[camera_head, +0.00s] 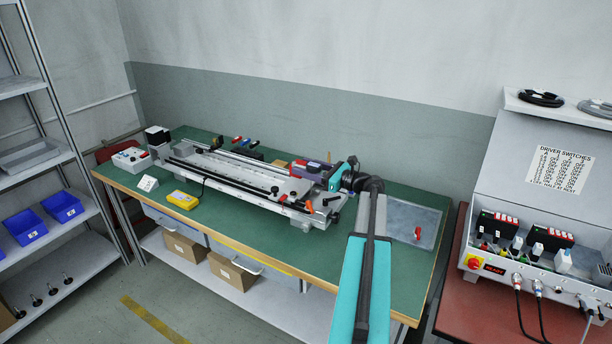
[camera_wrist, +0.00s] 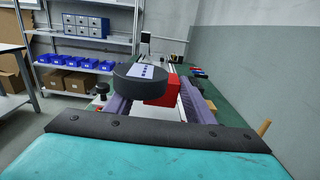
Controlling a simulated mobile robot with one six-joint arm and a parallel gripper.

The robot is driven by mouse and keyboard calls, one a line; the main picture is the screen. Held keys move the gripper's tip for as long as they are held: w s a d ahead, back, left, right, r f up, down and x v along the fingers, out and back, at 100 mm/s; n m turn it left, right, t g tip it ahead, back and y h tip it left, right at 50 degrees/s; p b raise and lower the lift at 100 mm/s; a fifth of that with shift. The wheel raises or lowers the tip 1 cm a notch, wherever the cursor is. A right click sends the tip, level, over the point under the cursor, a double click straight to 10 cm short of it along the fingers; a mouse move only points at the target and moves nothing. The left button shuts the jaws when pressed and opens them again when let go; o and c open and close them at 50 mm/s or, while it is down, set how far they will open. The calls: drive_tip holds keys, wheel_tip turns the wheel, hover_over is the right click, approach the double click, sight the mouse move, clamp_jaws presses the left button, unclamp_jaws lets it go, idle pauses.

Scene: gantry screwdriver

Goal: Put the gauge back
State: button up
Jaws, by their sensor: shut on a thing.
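The gauge (camera_wrist: 140,76) looks like a dark round body with a pale face carrying blue marks; a red block (camera_wrist: 160,93) sits right behind it. My gripper (camera_wrist: 155,100), with purple fingers, is shut with the gauge and red block between its fingers in the wrist view. In the head view my gripper (camera_head: 307,166) is above the right part of the gantry rig (camera_head: 240,175), and the red part shows at its tip. The exact finger contact is hidden by the gauge. I cannot tell whether the gauge touches the rig.
The rig stands on a green bench (camera_head: 255,228). A yellow device (camera_head: 182,200) and a white card (camera_head: 148,184) lie near its front left. A grey mat (camera_head: 405,218) with a small red item is at the right. A sloped switch panel (camera_head: 535,190) stands further right.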

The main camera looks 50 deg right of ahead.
sight(306, 186)
drive_tip(key=shift+f+p, duration=0.55)
drive_tip(key=shift+f, duration=0.9)
drive_tip(key=shift+f, duration=0.15)
drive_tip(key=o, duration=1.7)
drive_tip(key=shift+s, duration=0.1)
drive_tip(key=shift+c, duration=0.2)
drive_tip(key=shift+f, duration=0.1)
drive_tip(key=shift+f+b, duration=0.1)
drive_tip(key=shift+b, duration=0.2)
drive_tip(key=b+v, duration=0.2)
drive_tip(key=v, duration=1.1)
drive_tip(key=shift+s+b, duration=0.35)
drive_tip(key=shift+s, duration=0.1)
drive_tip(key=shift+a+f, duration=0.1)
drive_tip(key=shift+c, duration=0.3)
